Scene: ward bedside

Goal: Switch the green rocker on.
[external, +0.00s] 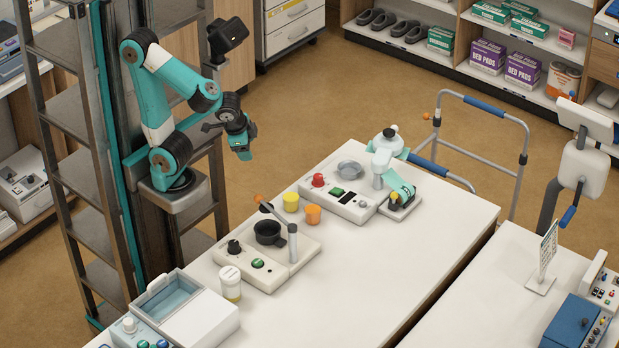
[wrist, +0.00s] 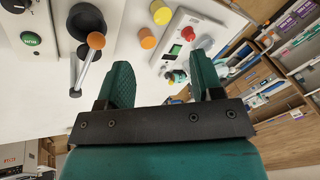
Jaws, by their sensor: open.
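The green rocker (external: 337,191) is a small green square on a white panel unit (external: 361,213), beside a red mushroom button (external: 318,180) and a dark display. In the wrist view the rocker (wrist: 175,49) shows small, beyond the gap between my fingers, with the red button (wrist: 187,33) near it. Whether it is pressed on cannot be told. My gripper (external: 243,147) is open and empty, high above the floor, left of the table and well apart from the rocker. Its two green fingers (wrist: 160,75) show spread in the wrist view.
A nearer panel has a round green button (external: 257,263), a dark bowl (external: 268,232) and an orange-knobbed lever (external: 258,198). A yellow cup (external: 291,202) and an orange cup (external: 313,214) stand between the panels. The table's right-hand front is clear.

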